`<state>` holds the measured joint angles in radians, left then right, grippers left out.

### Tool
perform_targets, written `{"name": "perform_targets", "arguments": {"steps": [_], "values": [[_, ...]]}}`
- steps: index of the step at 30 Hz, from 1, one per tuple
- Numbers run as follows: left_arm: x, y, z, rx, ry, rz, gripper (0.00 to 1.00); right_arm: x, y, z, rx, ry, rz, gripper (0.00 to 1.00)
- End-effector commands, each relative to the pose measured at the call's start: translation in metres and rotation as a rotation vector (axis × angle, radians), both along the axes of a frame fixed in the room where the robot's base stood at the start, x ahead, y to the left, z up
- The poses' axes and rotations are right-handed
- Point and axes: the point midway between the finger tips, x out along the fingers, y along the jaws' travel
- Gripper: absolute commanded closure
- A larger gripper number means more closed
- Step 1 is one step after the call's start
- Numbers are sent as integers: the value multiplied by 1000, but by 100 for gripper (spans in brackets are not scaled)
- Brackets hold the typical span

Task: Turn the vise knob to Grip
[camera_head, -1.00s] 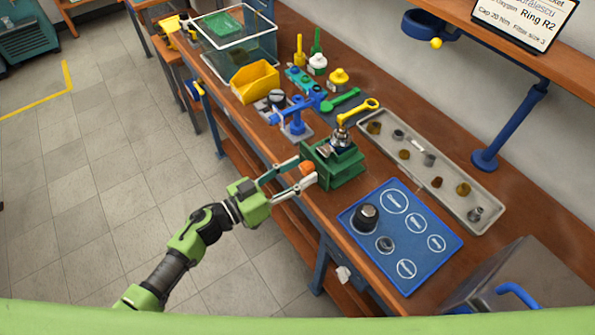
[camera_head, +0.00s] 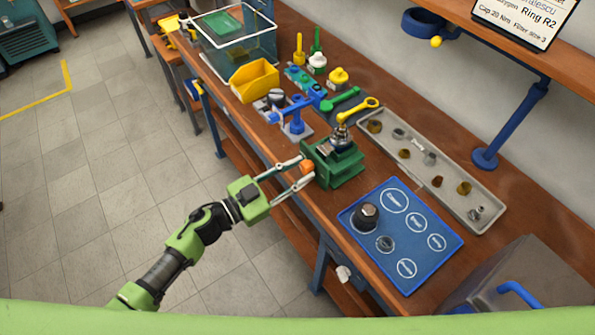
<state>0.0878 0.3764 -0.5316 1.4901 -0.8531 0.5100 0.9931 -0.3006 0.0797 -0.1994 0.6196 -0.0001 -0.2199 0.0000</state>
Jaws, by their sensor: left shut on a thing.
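The green vise (camera_head: 343,172) stands at the front edge of the bench, with a metal regulator (camera_head: 341,141) held upright in its top. The orange vise knob (camera_head: 306,167) is on the vise's left side, facing me. My left gripper (camera_head: 304,170) comes in from the lower left. Its two fingers lie on either side of the knob and are shut on it. The knob's markings are too small to read. My right gripper is not in view.
A yellow wrench (camera_head: 358,111) sits on the regulator. A blue mat (camera_head: 436,262) with round outlines lies to the right, and a grey tray (camera_head: 473,223) of small parts behind. A yellow bin (camera_head: 255,82) stands to the left. Floor is open in front.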

Motion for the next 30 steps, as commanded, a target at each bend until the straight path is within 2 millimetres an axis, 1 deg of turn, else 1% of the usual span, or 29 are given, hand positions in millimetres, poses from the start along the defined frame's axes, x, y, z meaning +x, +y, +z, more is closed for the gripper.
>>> {"name": "perform_targets", "arguments": {"steps": [1, 17, 30], "values": [[0, 1, -2, 30, -36, 1, 94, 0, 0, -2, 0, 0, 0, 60], [-1, 0, -4, 325, -444, -1, 94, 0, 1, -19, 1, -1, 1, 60], [-2, -1, -6, 572, -782, -1, 94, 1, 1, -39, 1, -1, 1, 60]]}}
